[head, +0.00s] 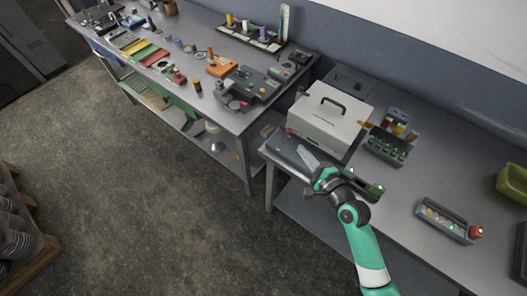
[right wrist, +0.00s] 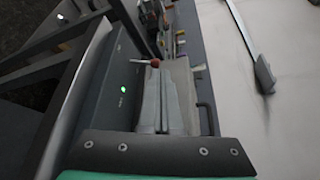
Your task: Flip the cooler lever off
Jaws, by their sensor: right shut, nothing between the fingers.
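The cooler appears to be the white box (head: 330,118) with a black top handle, on the right-hand bench in the head view. A dark panel (right wrist: 108,98) with a lit green light (right wrist: 124,89) lies beside the fingers. My left gripper is not in view.
A dark rack of green-topped vials (head: 387,147) stands right of the box. A grey block with coloured lights (head: 444,221) and a red knob lies farther right. A second bench (head: 233,121) with tools and an orange device (head: 221,66) stands at left. Open floor lies in front.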

